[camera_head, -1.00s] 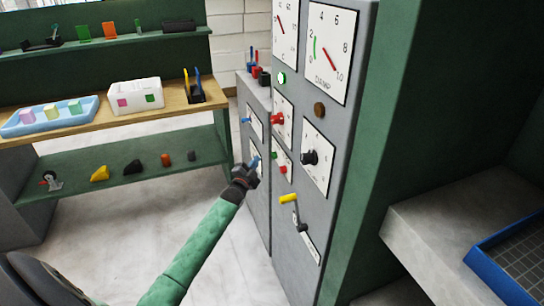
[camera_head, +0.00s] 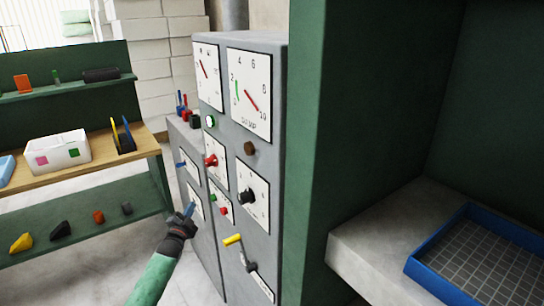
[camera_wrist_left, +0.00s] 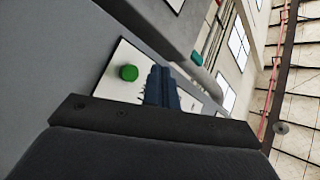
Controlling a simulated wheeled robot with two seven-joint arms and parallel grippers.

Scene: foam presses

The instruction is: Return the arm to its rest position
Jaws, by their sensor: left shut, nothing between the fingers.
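My left arm, with a green sleeve, comes in from the bottom of the head view. Its dark gripper (camera_head: 189,209) has blue fingers that are closed together and empty. It is in front of the low grey cabinet (camera_head: 207,245), near a white plate on its face; I cannot tell whether it touches. In the left wrist view the shut blue fingers (camera_wrist_left: 163,88) point towards a white plate (camera_wrist_left: 122,92) with a green button (camera_wrist_left: 128,73). My right gripper is not in view.
A green shelf unit (camera_head: 100,210) is at left. A blue tray (camera_head: 420,270) lies on a ledge at right.

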